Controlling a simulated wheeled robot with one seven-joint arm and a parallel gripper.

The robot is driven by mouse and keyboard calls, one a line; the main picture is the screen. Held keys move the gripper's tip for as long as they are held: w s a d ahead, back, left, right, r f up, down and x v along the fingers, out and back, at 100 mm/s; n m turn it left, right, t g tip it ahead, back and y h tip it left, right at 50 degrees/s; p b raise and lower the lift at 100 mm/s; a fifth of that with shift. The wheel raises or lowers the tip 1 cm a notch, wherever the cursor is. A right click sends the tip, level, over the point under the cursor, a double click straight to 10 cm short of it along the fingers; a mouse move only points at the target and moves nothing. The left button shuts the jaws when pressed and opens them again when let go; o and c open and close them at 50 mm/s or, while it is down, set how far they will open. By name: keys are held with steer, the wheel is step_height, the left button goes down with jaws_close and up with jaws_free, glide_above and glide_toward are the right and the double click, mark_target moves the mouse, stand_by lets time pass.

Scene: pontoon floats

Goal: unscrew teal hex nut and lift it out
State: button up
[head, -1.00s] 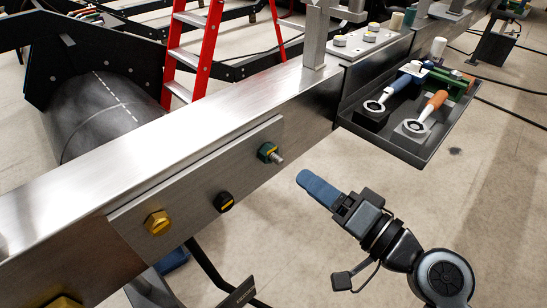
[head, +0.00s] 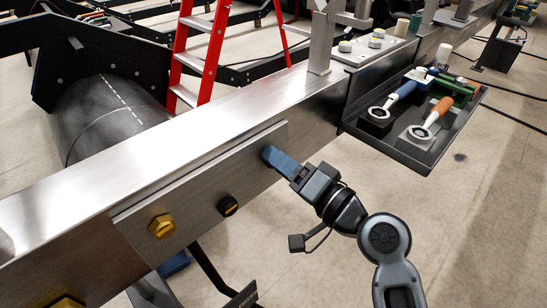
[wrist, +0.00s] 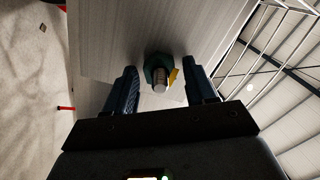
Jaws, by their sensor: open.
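The teal hex nut (wrist: 151,63) sits on a threaded bolt (wrist: 159,80) that sticks out of the steel plate (head: 190,190) on the beam's side. The bolt end points toward the wrist camera. In the wrist view my gripper (wrist: 163,75) is open, with one finger on each side of the nut and a visible gap to both.
A gold hex bolt head (head: 162,226) and a black one with a yellow mark (head: 228,206) sit on the same plate. A dark tray (head: 388,151) with blue-handled and orange-handled tools hangs at the beam's right. A red ladder (head: 198,60) stands behind the beam.

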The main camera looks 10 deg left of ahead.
stand_by(0.3)
steer(key=m+p, duration=0.2)
steer(key=shift+r+p, duration=0.35)
steer(key=shift+p, duration=0.05)
steer(key=m+p, duration=0.3)
steer(key=m, duration=0.2)
steer(key=shift+p, duration=0.4)
steer(key=m+p, duration=0.2)
steer(key=m, duration=0.1)
steer(key=shift+f+m+p, duration=0.3)
steer(key=shift+m+p, duration=0.05)
steer(key=shift+m, duration=0.65)
steer(key=m+p, duration=0.3)
steer(key=shift+r+m, duration=0.3)
steer(key=shift+f+m+p, duration=0.1)
steer(key=shift+m+p, duration=0.45)
steer(key=shift+m, duration=0.25)
steer(key=shift+f+m+b, duration=0.25)
steer(key=shift+m+b, duration=0.05)
steer(key=shift+m, duration=0.4)
steer(key=m, duration=0.5)
